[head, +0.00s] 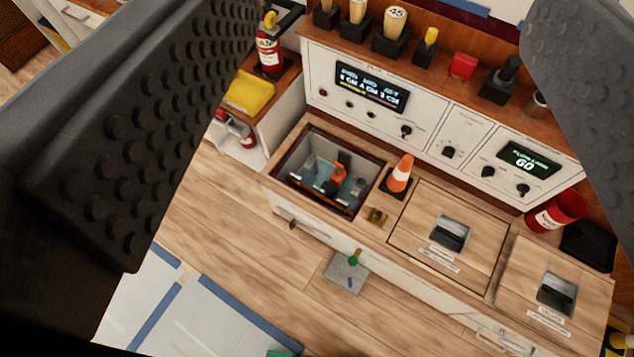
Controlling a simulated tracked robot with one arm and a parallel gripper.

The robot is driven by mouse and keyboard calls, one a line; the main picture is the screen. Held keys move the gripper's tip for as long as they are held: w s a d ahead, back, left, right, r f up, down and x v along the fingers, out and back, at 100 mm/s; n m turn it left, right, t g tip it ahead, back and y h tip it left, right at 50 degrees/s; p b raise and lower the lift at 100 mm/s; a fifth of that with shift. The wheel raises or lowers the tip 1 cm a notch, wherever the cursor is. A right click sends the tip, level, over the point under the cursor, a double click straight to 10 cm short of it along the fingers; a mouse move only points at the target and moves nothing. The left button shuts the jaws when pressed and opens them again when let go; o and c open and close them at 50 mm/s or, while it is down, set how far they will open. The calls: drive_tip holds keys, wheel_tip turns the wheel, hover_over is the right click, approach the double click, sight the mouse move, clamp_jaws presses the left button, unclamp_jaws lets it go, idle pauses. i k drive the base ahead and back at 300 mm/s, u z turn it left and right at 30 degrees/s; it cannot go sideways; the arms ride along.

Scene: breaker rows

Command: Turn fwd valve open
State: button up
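My gripper (390,60) is open, with its two dark studded fingers wide apart at the left and right of the head view. Nothing is between the fingers close up. An open square bay (281,172) in the wooden counter lies below and beyond them. Inside it is an orange part with a dark top (340,176) on blue-grey fittings. I cannot tell whether this is the fwd valve or how it is turned. A closed hatch (520,270) at the lower right has a label that seems to read "VALVES". No valve is clearly labelled fwd.
An orange cone (400,174) stands beside the bay. Another closed hatch (412,235) is right of it. A white panel (322,75) with knobs and displays rises behind.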

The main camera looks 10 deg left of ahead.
sight(297, 177)
drive_tip(key=u, duration=0.15)
drive_tip(key=k, duration=0.9)
drive_tip(key=u, duration=0.55)
drive_tip(key=i, duration=0.55)
drive_tip(key=u, duration=0.35)
drive_tip(key=i, duration=1.85)
drive_tip(key=z, duration=0.65)
